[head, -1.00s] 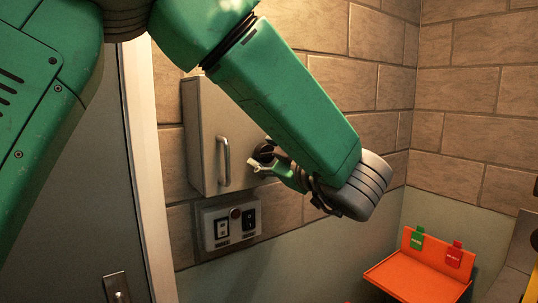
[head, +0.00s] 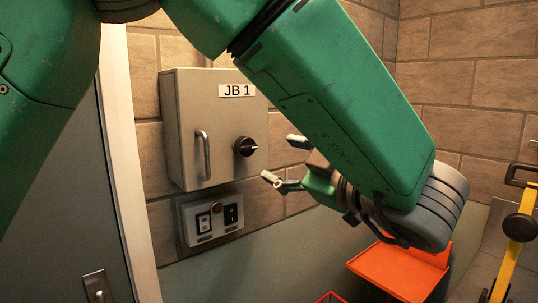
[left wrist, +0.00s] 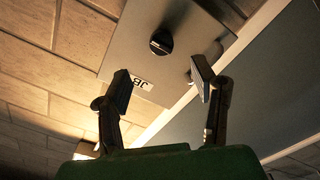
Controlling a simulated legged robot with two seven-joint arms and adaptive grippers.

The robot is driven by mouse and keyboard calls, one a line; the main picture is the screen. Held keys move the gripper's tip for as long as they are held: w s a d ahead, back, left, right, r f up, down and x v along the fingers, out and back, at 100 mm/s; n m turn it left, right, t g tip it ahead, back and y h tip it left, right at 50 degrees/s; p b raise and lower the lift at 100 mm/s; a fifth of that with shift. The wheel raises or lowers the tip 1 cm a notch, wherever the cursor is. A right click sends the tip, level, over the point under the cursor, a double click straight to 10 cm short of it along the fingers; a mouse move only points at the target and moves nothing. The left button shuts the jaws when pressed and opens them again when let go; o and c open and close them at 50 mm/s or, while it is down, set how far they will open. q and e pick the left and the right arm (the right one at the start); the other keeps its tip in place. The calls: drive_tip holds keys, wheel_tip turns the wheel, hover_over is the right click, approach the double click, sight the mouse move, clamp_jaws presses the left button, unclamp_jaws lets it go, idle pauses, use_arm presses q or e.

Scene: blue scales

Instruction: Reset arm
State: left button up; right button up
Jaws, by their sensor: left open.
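My left arm is green and crosses the head view from the upper left. My left gripper (head: 284,161) is open and empty, its fingertips pointing left towards the junction box and apart from it. In the left wrist view the two fingers (left wrist: 162,88) are spread with nothing between them. The grey junction box (head: 190,140) labelled JB 1 hangs on the wall with its door shut. Its black rotary knob (head: 245,146) is free of the gripper and also shows in the left wrist view (left wrist: 161,41). My right gripper is not in view.
A switch panel (head: 212,219) sits below the box. A grey door (head: 65,200) is at the left. An orange tray (head: 392,270) lies at the lower right, partly behind my arm. A yellow-and-black frame (head: 518,227) stands at the far right.

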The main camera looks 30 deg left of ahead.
use_arm(q)
drive_tip(key=shift+s+d, duration=0.2)
drive_tip(key=shift+d, duration=0.2)
drive_tip(key=shift+a, duration=0.1)
